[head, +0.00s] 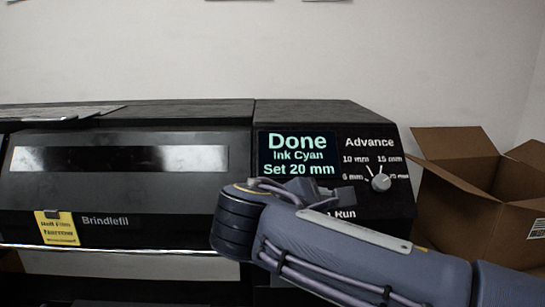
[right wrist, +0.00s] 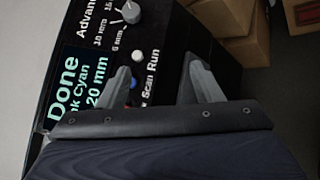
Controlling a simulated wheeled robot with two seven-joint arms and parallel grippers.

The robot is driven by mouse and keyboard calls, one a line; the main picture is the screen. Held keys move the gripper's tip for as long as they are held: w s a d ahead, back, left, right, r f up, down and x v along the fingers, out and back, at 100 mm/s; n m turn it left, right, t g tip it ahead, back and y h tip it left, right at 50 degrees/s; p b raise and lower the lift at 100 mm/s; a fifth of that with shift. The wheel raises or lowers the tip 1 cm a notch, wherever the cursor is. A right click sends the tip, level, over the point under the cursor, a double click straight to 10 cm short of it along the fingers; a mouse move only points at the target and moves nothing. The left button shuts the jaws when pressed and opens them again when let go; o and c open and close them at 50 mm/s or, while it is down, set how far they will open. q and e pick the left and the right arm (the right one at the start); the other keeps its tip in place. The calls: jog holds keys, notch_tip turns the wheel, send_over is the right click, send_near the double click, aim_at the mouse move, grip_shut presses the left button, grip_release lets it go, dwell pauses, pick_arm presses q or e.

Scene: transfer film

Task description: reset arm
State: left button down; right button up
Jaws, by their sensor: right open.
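My right gripper (head: 322,192) is in front of the printer's control panel (head: 345,212), just below the display. In the right wrist view its fingers (right wrist: 157,76) are apart with nothing between them. The display (head: 297,154) reads Done, Ink Cyan, Set 20 mm. The Advance knob (head: 381,183) is right of the gripper, clear of it. In the wrist view a blue button (right wrist: 134,83) shows by the left finger near the Scan and Run labels. In the head view my gripper hides most of the button area. My left gripper is not in view.
The black printer (head: 150,190) fills the left and middle, with a yellow label (head: 57,228) on its front. An open cardboard box (head: 470,215) stands to the right of the panel. The pale wall (head: 270,60) is behind. Space above the printer is clear.

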jog(key=s+d+f+m+g+y, duration=0.2)
jog(key=s+d+f+m, duration=0.1)
jog(key=d+f, duration=0.35)
jog(key=s+d+f+m+g+y, duration=0.35)
jog(key=d+f, duration=0.25)
jog(key=d, duration=0.2)
jog(key=s+a+f+m+t+y, duration=0.1)
jog(key=s+a+f+m+y, duration=0.2)
jog(key=s+f+m+y, duration=0.4)
jog(key=s+f+m, duration=0.5)
jog(key=s+m, duration=0.1)
jog(key=s, duration=0.1)
jog(key=shift+y, duration=0.35)
jog(key=shift+s+t, duration=0.1)
jog(key=shift+t, duration=0.15)
jog(key=shift+c, duration=0.5)
